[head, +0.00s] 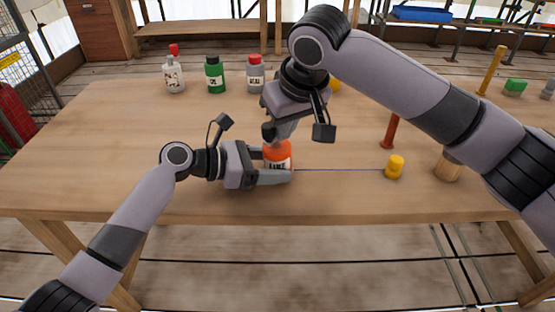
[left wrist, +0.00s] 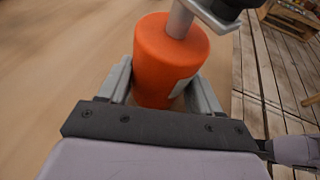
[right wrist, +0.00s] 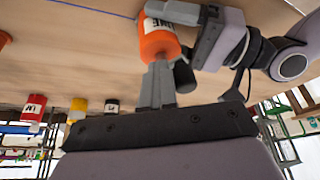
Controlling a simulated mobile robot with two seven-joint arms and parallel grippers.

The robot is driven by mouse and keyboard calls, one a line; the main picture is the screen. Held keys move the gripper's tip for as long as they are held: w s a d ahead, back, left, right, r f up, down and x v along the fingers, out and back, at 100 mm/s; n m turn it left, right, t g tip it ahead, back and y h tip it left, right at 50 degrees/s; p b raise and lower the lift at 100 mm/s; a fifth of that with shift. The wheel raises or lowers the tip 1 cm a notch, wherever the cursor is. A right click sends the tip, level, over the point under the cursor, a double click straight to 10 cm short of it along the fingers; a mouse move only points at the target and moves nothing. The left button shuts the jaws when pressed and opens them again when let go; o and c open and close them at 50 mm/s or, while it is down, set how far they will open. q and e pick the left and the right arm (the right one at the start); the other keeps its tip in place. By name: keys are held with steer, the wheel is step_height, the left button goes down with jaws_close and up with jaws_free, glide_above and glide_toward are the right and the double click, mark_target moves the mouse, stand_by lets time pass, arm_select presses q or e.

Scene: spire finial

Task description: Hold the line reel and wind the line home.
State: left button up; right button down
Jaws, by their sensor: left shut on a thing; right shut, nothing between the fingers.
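The line reel (head: 279,152) is an orange upright cylinder with a white label reading LINE, near the table's front edge; it also shows in the left wrist view (left wrist: 165,60) and the right wrist view (right wrist: 157,40). My left gripper (head: 277,165) is shut around its body. A grey shaft (left wrist: 180,22) rises from the reel's top, and a black knob-like part (right wrist: 184,75) shows beside it. My right gripper (head: 272,134) is shut and empty, pointing down at the reel's top. Whether it touches cannot be told. A thin blue line (head: 340,170) runs right from the reel to a yellow cylinder (head: 395,167).
White (head: 174,80), green (head: 215,75) and grey (head: 256,72) bottles stand at the back. A red post (head: 391,130) and a wooden block (head: 448,166) stand to the right. The table (head: 110,135) is clear at left.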

steer(key=shift+s, duration=0.2)
stand_by(0.3)
step_height(320, 180, up, 7)
stand_by(0.8)
steer(key=shift+w, duration=0.1)
steer(key=shift+d+f, duration=0.3)
steer(key=shift+f, duration=0.35)
steer(key=shift+d+f, duration=0.25)
steer(key=shift+f, duration=0.35)
steer(key=shift+d+f, duration=0.3)
steer(key=shift+f, duration=0.35)
steer(key=shift+f, duration=0.1)
stand_by(1.4)
steer(key=shift+f, duration=1.4)
steer(key=shift+a, duration=0.1)
